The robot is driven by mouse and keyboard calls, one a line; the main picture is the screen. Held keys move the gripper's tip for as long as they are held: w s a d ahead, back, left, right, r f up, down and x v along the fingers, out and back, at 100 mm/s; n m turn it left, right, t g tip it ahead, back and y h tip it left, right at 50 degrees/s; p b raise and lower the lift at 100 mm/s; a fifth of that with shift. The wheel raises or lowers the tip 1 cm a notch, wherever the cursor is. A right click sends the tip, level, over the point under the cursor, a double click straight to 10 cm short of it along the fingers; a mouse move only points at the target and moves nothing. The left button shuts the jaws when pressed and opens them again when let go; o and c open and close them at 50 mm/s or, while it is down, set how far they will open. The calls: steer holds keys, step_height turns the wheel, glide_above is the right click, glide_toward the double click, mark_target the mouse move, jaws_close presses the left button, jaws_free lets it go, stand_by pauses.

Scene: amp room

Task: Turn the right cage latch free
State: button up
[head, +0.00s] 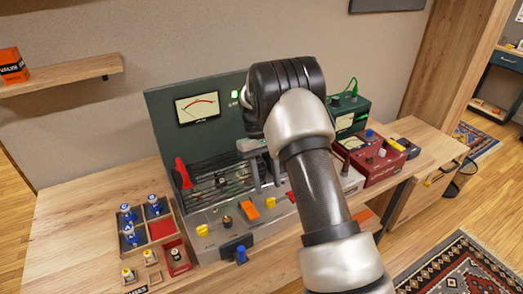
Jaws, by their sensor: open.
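The amp unit (167,109) stands on the bench with a dark upright panel, a round-needle meter (198,107) and a wire cage (207,180) across its front. A red latch (183,174) stands at the cage's left side. The right cage latch cannot be made out; my arm and gripper cover that side. A small red piece (291,197) shows beside my arm, and I cannot tell if it belongs to the latch. My gripper (266,184) is open, its two fingers pointing down in front of the cage's right part. Contact is not visible.
A divided tray (146,238) with blue-topped parts stands at the left. Orange (249,207) and yellow (202,230) controls line the amp's front. A red meter box (385,165) and a green box (348,117) stand at right. The bench's left end is clear.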

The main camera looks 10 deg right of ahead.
steer(key=p+v, duration=0.1)
steer(key=v, duration=1.1)
steer(key=shift+w+r, duration=0.15)
steer(key=shift+r, duration=0.2)
steer(key=shift+a, duration=0.1)
steer(key=s+d+r+m+t+y+p, duration=0.1)
steer(key=s+r+t+p, duration=0.15)
steer(key=s+r, duration=0.65)
steer(key=s+d+r+m+t+p, duration=0.1)
steer(key=s+r+t+p, duration=0.2)
steer(key=r, duration=1)
steer(key=s+m+t+p, duration=0.1)
steer(key=s+t+p, duration=0.2)
steer(key=s, duration=1.7)
steer(key=shift+t, duration=0.65)
